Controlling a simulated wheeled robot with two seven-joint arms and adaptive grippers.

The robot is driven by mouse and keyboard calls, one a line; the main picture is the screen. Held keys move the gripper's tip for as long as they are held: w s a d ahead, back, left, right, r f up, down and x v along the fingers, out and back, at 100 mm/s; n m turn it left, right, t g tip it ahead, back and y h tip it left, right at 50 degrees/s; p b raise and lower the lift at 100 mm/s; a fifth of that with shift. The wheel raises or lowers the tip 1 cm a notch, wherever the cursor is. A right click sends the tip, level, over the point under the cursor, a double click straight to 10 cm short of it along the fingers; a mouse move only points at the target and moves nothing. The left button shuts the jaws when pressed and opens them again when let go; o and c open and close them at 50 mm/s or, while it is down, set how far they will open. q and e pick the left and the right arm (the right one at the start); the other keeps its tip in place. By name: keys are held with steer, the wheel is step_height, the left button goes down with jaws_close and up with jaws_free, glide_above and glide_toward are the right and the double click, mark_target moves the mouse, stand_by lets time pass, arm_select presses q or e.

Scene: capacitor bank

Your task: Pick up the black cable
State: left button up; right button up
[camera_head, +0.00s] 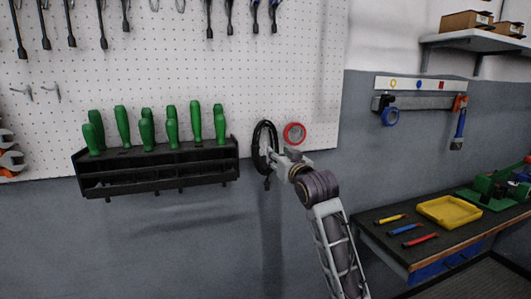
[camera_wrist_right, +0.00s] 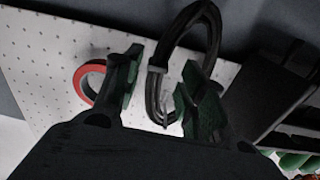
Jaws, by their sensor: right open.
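The black cable (camera_head: 258,137) is a coil hanging on the white pegboard, right of the screwdriver rack. My right gripper (camera_head: 273,158) is at the coil's lower right side in the head view and partly covers it. In the right wrist view the fingers of my right gripper (camera_wrist_right: 163,88) are apart. One side of the cable loop (camera_wrist_right: 154,92) passes between them, and the loop rises beyond the fingertips. I cannot tell whether a finger touches it. My left gripper is not in view.
A red tape roll (camera_head: 294,134) hangs just right of the cable; it also shows in the wrist view (camera_wrist_right: 88,82). A black rack (camera_head: 155,170) with several green screwdrivers is to the left. A workbench (camera_head: 400,250) with a yellow tray (camera_head: 449,211) stands at the right.

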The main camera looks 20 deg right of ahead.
steer(key=shift+w, duration=0.1)
stand_by(0.3)
steer(key=shift+w+a+f+p, duration=0.15)
steer(key=shift+w+p, duration=0.1)
steer(key=shift+w, duration=1.05)
steer(key=shift+w+a+p, duration=0.1)
steer(key=shift+w+p, duration=0.15)
steer(key=shift+w, duration=1)
jaws_close()
